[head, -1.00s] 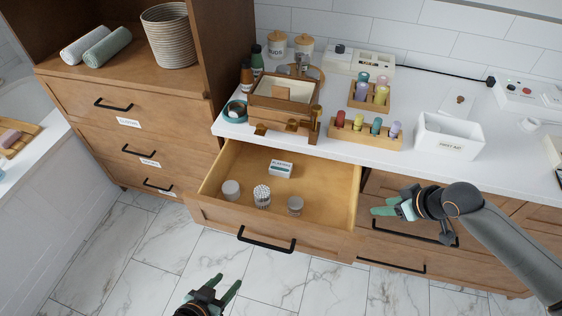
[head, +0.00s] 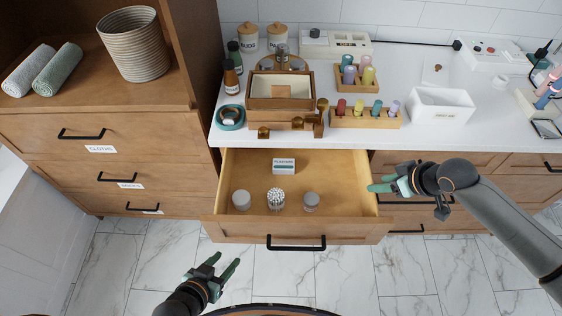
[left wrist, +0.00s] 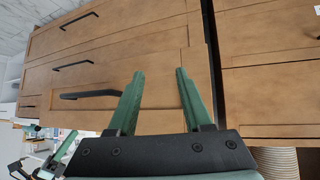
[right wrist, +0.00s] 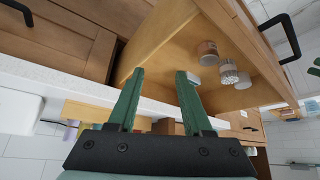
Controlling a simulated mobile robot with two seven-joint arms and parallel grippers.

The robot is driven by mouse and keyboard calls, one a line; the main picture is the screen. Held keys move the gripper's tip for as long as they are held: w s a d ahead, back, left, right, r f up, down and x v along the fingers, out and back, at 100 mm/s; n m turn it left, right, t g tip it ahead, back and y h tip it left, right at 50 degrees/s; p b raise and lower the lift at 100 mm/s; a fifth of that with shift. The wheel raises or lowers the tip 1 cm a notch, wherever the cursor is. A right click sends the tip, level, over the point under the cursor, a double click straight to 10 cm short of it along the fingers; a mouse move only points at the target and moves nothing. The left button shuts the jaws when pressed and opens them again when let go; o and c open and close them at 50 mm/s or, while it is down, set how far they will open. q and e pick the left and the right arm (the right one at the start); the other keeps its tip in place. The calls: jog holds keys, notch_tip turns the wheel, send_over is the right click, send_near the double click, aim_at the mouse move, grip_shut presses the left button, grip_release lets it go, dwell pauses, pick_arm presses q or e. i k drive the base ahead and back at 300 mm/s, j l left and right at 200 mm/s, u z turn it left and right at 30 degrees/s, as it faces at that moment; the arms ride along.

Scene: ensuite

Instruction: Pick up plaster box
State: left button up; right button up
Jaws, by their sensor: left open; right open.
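The plaster box (head: 284,166) is a small white box with a teal band and a label. It lies near the back of the open wooden drawer (head: 340,181), behind several jars. In the right wrist view a small part of it seems to show behind a fingertip. My right gripper (head: 378,187) is open and empty at the drawer's right side wall; its fingers (right wrist: 160,75) also show in the right wrist view. My left gripper (head: 226,265) is open and empty over the floor, in front of the drawer and below its front edge.
A jar (head: 241,200), a cotton-bud jar (head: 276,199) and another jar (head: 311,201) stand along the drawer's front. The white counter (head: 415,75) overhangs behind, carrying a wooden box (head: 281,91), a bottle rack (head: 365,117) and a white bin (head: 441,108). The drawer's middle is clear.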

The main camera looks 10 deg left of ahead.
aim_at(280, 166)
jog(key=j+z, duration=0.4)
jog(key=j, duration=0.45)
jog(key=j+z, duration=0.4)
jog(key=j, duration=0.45)
jog(key=i+j+z, duration=0.15)
jog(key=j, duration=0.35)
jog(key=j+z, duration=0.15)
jog(key=j, duration=0.35)
